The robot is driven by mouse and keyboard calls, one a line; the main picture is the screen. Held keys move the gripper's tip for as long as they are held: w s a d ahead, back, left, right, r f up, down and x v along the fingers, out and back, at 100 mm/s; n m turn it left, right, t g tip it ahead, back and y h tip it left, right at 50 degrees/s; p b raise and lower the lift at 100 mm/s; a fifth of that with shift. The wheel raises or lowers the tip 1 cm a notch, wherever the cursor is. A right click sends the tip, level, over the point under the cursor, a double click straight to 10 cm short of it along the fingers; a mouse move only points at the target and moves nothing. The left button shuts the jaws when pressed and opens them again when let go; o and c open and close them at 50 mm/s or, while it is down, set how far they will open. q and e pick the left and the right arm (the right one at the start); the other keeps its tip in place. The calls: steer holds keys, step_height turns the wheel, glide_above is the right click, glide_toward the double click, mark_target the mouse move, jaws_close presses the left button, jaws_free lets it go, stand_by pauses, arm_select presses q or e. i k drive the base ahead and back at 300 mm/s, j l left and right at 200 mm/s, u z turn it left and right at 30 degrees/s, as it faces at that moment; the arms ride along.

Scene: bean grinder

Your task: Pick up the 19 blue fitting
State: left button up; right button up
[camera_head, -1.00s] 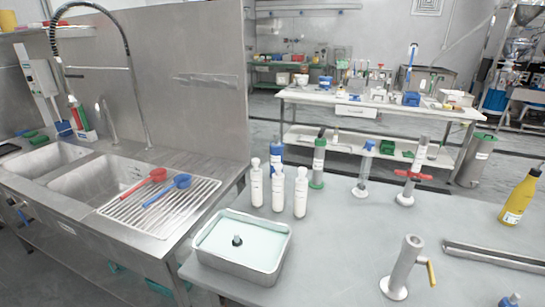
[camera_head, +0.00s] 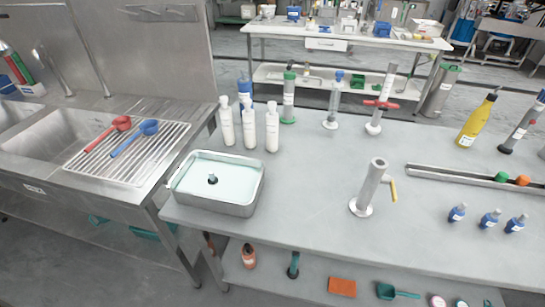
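Three small blue fittings with white labels stand in a row on the grey table at the right. They are the left one (camera_head: 457,213), the middle one (camera_head: 489,219) and the right one (camera_head: 516,224). Their labels are too small to read, so I cannot tell which is number 19. Neither of my grippers is in view.
A steel cylinder with a yellow handle (camera_head: 368,188) stands left of the fittings. A metal channel (camera_head: 455,175) holding a green and an orange ball lies behind them. A steel tray (camera_head: 215,204) and white bottles (camera_head: 249,126) are further left. A lower shelf (camera_head: 315,271) holds small items.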

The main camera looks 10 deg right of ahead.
mark_target(489, 219)
steer(key=z, duration=2)
steer(key=i+l+u, duration=0.1)
steer(key=i+l, duration=0.3)
steer(key=i+l+u, duration=0.1)
steer(key=i+l, duration=0.25)
steer(key=l, duration=0.15)
